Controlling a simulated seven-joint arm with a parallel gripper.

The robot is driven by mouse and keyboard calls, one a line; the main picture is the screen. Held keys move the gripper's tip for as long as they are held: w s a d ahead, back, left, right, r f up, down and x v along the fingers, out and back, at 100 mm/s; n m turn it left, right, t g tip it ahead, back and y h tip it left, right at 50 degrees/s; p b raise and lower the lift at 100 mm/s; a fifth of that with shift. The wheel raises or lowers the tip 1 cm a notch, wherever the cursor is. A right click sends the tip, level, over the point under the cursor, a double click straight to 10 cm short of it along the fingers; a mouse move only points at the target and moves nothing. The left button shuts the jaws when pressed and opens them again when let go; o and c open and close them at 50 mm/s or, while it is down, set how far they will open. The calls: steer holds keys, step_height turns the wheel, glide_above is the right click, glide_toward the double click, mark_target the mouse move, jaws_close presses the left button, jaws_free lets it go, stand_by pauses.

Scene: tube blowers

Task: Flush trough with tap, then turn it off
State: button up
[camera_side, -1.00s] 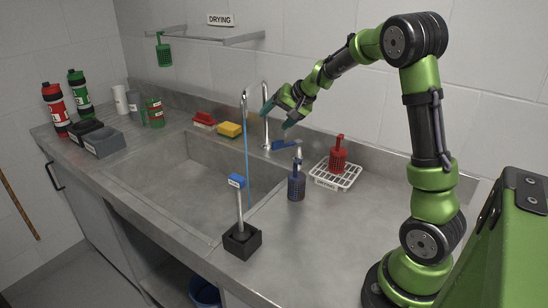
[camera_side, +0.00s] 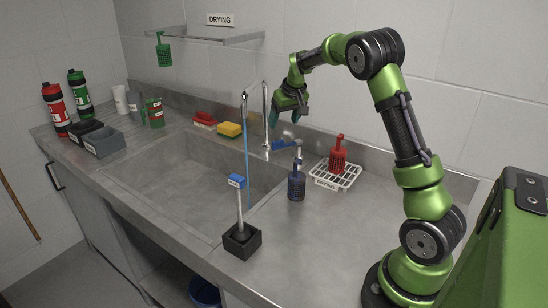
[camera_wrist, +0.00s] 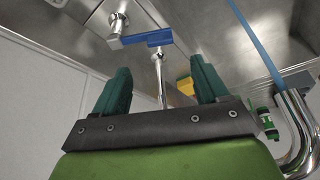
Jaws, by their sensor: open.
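The tap (camera_side: 265,105) has a tall curved metal spout at the back of the trough, and a blue stream of water (camera_side: 247,160) falls from it into the trough (camera_side: 165,178). The blue tap lever (camera_side: 284,145) sits to the right of the spout's base; in the wrist view the lever (camera_wrist: 146,39) shows ahead of the fingers. My gripper (camera_side: 289,118) is open and empty, above the lever and apart from it. In the wrist view the gripper (camera_wrist: 160,88) has its two green fingers spread, with the spout (camera_wrist: 298,125) to the right.
A blue perforated holder (camera_side: 296,185) and a red one on a white drying rack (camera_side: 345,178) stand right of the trough. A brush in a black stand (camera_side: 242,240) is at the front edge. Red and yellow sponges (camera_side: 229,129) lie behind the trough.

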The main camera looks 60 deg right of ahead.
mark_target(278, 141)
steer(key=x, duration=0.9)
steer(key=shift+d+f, duration=0.1)
steer(key=shift+f, duration=0.15)
steer(key=shift+c, duration=0.3)
